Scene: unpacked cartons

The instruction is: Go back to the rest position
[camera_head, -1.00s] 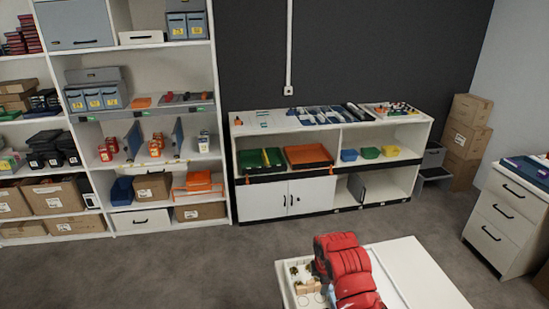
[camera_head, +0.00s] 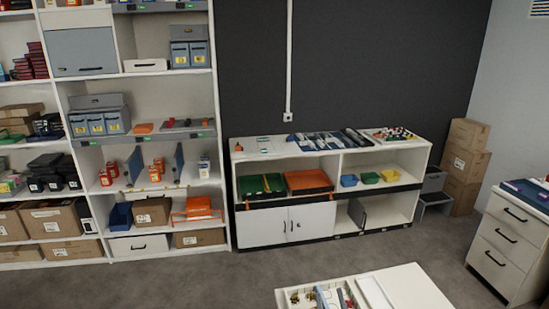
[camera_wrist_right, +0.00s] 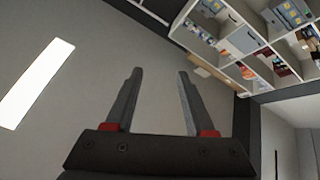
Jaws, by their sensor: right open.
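My right gripper (camera_wrist_right: 160,100) shows in the right wrist view. Its two grey fingers with red bases stand apart, and nothing is between them. Neither gripper can be made out in the head view, and my left gripper is in no view.
A white table (camera_head: 408,287) is cut off at the bottom of the head view, with a tray of small parts (camera_head: 285,297) on it. Behind are loaded shelves (camera_head: 225,190) and a low cabinet (camera_head: 262,228). A drawer unit (camera_head: 497,250) stands right. Grey floor (camera_head: 200,280) between is clear.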

